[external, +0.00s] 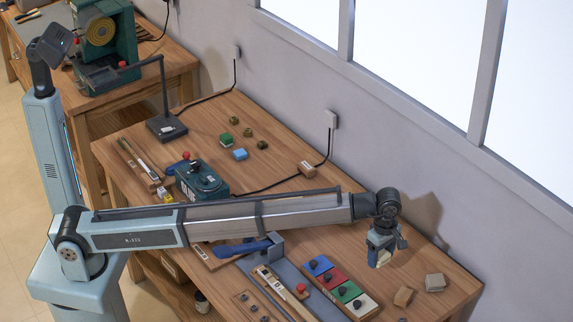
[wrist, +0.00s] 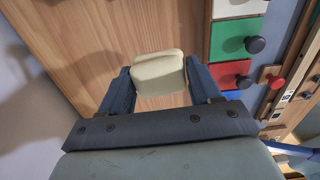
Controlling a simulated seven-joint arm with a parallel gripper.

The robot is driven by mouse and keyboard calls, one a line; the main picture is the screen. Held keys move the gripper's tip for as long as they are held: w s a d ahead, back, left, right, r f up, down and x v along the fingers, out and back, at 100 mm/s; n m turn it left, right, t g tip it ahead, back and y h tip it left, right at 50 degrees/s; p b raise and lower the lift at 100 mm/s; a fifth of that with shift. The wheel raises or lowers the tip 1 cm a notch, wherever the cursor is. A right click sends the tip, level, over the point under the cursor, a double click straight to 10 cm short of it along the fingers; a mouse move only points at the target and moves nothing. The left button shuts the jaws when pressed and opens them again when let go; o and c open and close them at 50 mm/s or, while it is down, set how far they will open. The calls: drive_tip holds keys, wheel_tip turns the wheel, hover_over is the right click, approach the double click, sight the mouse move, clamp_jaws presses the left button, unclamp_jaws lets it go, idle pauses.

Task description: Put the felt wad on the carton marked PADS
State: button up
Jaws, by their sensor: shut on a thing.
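My gripper (external: 380,258) hangs over the right part of the bench, beside the row of coloured blocks. In the wrist view its two dark fingers are shut on a cream, soft-edged block (wrist: 159,72), which looks like the felt wad. The wad is held clear of the bench; a little of it shows at the fingertips in the external view (external: 384,257). I cannot read a PADS mark.
Blue, red, green (external: 347,292) and white (external: 362,305) blocks with dark knobs lie below left of my gripper. A wooden piece with a red knob (external: 301,288) is beside them. A green machine (external: 202,180) and small blocks (external: 240,154) are farther left. The wall bounds the back.

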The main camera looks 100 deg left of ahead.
drive_tip(key=s+a+r+n, duration=0.1)
drive_tip(key=s+a+r, duration=0.2)
drive_tip(key=s+a, duration=0.35)
drive_tip(key=s+a+r+n, duration=0.1)
drive_tip(key=s+a+r, duration=0.15)
drive_tip(key=a, duration=0.75)
drive_tip(key=s+a+r+n, duration=0.25)
drive_tip(key=s+a, duration=0.25)
drive_tip(key=a, duration=0.3)
drive_tip(key=s+a+r, duration=0.2)
drive_tip(key=s+a, duration=0.1)
drive_tip(key=s, duration=0.7)
drive_tip(key=shift+s+d+m, duration=2.05)
drive_tip(key=shift+s+m, duration=0.4)
drive_tip(key=shift+s, duration=1.8)
drive_tip(key=shift+f, duration=5.1)
drive_tip(key=shift+f, duration=0.15)
drive_tip(key=o, duration=1)
